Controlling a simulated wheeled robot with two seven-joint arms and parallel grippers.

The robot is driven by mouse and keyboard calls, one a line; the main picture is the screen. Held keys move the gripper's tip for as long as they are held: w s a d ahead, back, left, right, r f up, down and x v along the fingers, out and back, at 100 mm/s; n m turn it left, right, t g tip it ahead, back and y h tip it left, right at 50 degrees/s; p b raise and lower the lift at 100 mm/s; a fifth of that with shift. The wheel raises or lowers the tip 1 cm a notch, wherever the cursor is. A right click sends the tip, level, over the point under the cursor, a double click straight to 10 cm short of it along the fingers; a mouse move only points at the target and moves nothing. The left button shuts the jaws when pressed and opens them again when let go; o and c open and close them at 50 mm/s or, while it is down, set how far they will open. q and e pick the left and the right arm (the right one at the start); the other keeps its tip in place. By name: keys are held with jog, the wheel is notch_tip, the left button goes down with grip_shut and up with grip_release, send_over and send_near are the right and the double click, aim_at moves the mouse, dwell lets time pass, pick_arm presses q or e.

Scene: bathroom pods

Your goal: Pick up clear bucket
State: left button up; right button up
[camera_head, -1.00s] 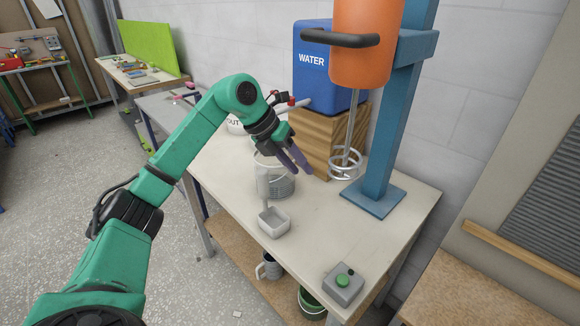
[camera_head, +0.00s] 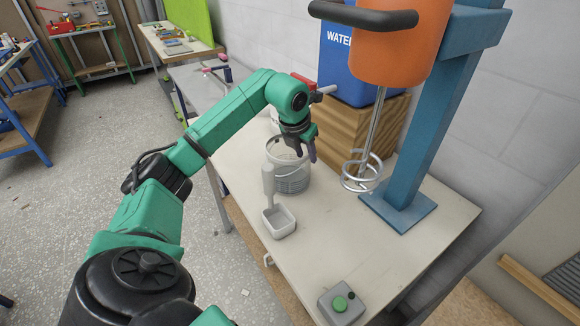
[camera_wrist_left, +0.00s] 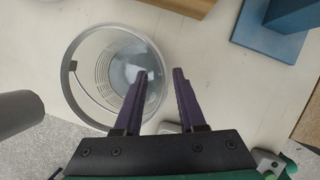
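The clear bucket (camera_head: 291,182) stands upright on the pale worktable, left of the wooden block. My left gripper (camera_head: 302,148) points down at the bucket's top, at the rim side nearest the block. In the left wrist view the bucket (camera_wrist_left: 92,92) is seen from above, with a grey rim and water-like shine at its bottom. The left gripper (camera_wrist_left: 161,72) is open there. One finger overlaps the bucket's opening and the other lies outside the rim. I cannot tell whether the fingers reach below the rim. My right gripper is not in view.
A grey scoop (camera_head: 279,222) with an upright handle stands right in front of the bucket. Behind are the blue water container (camera_head: 343,67) on a wooden block (camera_head: 346,128) and the orange mixer (camera_head: 398,42) on a blue stand (camera_head: 432,120). A green-button box (camera_head: 341,304) sits at the front.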

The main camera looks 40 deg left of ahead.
pick_arm(q)
jog(key=shift+x, duration=1.2)
jog(key=shift+s, duration=0.1)
grip_shut()
